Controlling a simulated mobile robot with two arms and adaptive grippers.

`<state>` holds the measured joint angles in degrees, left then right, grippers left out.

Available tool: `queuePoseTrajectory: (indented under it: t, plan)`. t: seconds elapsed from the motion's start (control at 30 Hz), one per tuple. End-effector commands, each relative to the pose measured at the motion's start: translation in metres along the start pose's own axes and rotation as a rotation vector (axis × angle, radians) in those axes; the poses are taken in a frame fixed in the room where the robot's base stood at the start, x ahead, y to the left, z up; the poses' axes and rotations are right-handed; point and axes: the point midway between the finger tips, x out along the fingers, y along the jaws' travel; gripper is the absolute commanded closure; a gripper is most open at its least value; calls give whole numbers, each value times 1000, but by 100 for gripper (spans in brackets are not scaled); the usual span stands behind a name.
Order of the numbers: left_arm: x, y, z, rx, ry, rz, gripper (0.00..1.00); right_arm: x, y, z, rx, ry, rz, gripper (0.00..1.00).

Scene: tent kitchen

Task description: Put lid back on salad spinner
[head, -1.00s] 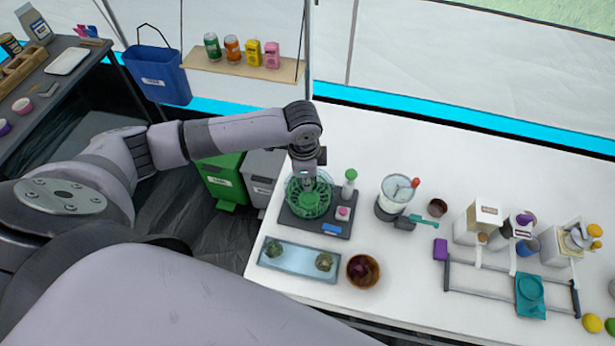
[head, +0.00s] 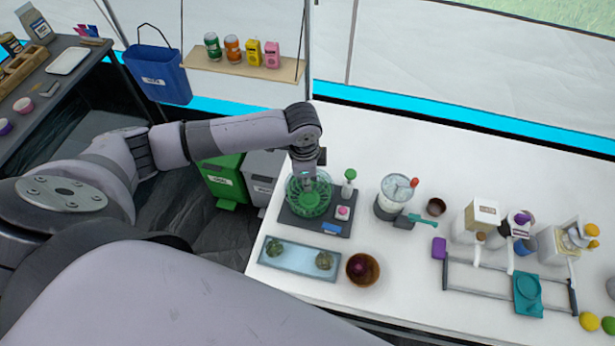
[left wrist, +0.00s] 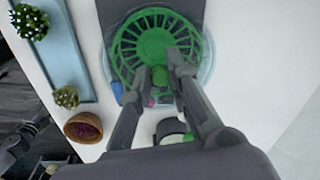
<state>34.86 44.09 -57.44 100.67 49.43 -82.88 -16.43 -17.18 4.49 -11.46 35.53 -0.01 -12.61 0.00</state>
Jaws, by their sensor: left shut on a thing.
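The salad spinner (head: 292,204) is a clear round bowl with green parts, standing on a dark grey board (head: 320,223). In the left wrist view, a green slotted disc (left wrist: 136,47), apparently the lid, lies within the clear bowl rim (left wrist: 208,62). My left gripper (head: 309,180) points down over the spinner. In the left wrist view the left gripper (left wrist: 155,78) is shut on a small green knob (left wrist: 160,76) in front of the disc. I cannot tell whether the disc is seated or held slightly above the bowl.
A green-capped bottle (head: 349,180) and a pink block (head: 343,212) stand close right of the spinner. A blue tray (head: 299,262) and brown bowl (head: 362,270) lie in front. The white counter behind is clear.

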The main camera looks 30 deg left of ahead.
Motion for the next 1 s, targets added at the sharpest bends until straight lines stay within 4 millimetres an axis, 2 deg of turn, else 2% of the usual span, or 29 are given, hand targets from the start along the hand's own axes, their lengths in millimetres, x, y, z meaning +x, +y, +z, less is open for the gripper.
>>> queuePoseTrajectory:
  t: [1.0]
  plan:
    - [1,0,0,-1,0,1,100,-10,2,0,-1,-1,2,60]
